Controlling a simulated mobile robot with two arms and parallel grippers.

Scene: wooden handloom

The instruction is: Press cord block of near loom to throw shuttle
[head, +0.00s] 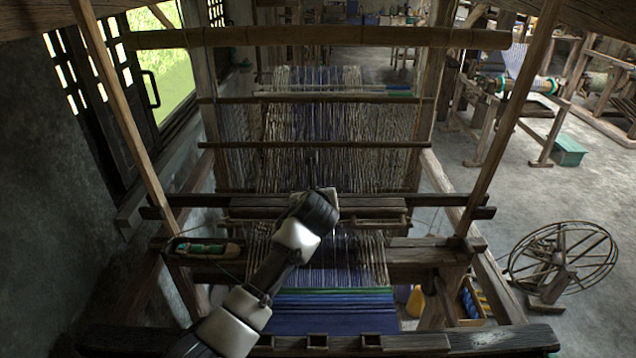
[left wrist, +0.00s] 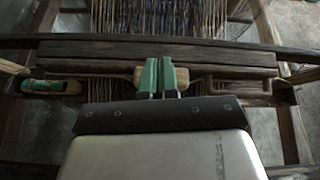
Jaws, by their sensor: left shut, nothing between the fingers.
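The near loom's dark beam (left wrist: 80,52) spans the left wrist view. A pale wooden cord block (left wrist: 182,77) hangs at the middle of the beam, with a cord running off to each side. My left gripper (left wrist: 160,62) is shut and empty, its green fingers overlapping the block's middle. I cannot tell whether they touch it. In the head view my arm hides the block and the fingers. The shuttle, with green thread, lies in the box at the left end, in the head view (head: 203,248) and the left wrist view (left wrist: 48,87). My right gripper is in neither view.
The striped blue-green cloth (head: 335,305) lies below the beam, and a front bar (head: 480,338) crosses nearest me. Slanted posts (head: 510,115) stand at both sides. A spinning wheel (head: 565,255) stands on the floor at right. A wall is close at left.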

